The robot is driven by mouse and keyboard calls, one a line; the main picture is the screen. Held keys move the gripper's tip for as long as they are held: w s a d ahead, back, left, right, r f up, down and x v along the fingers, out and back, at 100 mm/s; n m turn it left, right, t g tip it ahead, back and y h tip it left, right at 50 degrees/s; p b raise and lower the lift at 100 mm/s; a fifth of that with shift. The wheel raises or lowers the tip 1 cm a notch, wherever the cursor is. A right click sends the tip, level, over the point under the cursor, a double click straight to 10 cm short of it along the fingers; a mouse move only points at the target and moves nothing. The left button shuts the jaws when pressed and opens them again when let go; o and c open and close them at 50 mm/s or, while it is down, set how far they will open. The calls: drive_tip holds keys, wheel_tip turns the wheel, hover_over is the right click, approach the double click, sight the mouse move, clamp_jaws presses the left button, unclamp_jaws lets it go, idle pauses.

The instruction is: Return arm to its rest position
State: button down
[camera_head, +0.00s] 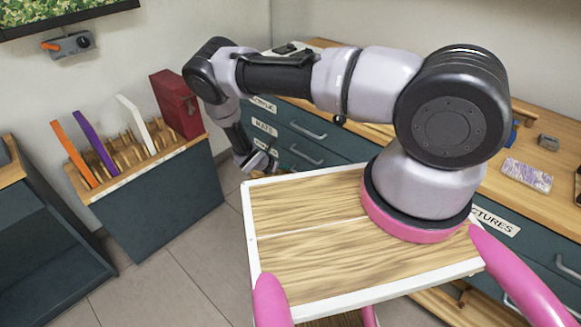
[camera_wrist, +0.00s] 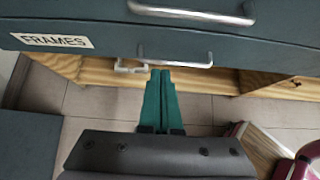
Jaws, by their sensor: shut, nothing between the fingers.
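My arm reaches left across the head view from its pink-ringed base, bends at the elbow, and drops down in front of the drawers. My gripper (camera_head: 260,165) hangs at the lower end, small and partly dark in that view. In the wrist view my gripper (camera_wrist: 161,74) shows two green fingers pressed together with nothing between them. The fingertips overlap, in that picture, the lower edge of a drawer front and its handle (camera_wrist: 175,60). I cannot tell whether they touch it.
The drawer cabinet (camera_head: 315,135) stands close behind the gripper; its label reads FRAMES (camera_wrist: 53,41) in the wrist view. A rack (camera_head: 150,165) with coloured panels and a red case (camera_head: 177,103) stands to the left. Tiled floor (camera_head: 185,265) between is clear.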

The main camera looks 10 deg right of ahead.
drive_tip(key=a+r+m+g, duration=0.1)
drive_tip(key=a+r+m, duration=0.3)
drive_tip(key=r, duration=1)
drive_tip(key=s+d+r+m+g+y, duration=0.15)
drive_tip(key=r+m, duration=0.25)
drive_tip(key=r, duration=0.7)
drive_tip(key=d+r+m+y, duration=0.1)
drive_tip(key=d+r+m, duration=0.3)
drive_tip(key=r, duration=0.7)
drive_tip(key=s+d+r+m+g+y, duration=0.15)
drive_tip(key=r+m, duration=0.35)
drive_tip(key=r, duration=0.6)
drive_tip(key=s+d+r+m+t+y, duration=0.1)
drive_tip(key=s+d+r+m+y, duration=0.15)
drive_tip(key=s+r, duration=0.4)
drive_tip(key=s+d+r+m+t+y, duration=0.1)
drive_tip(key=s+d+r+m, duration=0.15)
drive_tip(key=r, duration=0.65)
drive_tip(key=s+r+m+t+y, duration=0.1)
drive_tip(key=s+r+m, duration=0.2)
drive_tip(key=s, duration=0.5)
drive_tip(key=s+r+m+t+y, duration=0.1)
drive_tip(key=s+r+m, duration=0.3)
drive_tip(key=s, duration=0.4)
drive_tip(key=shift+s+d+r+t, duration=0.15)
drive_tip(key=shift+s+r+t, duration=0.1)
drive_tip(key=shift+r+t, duration=0.6)
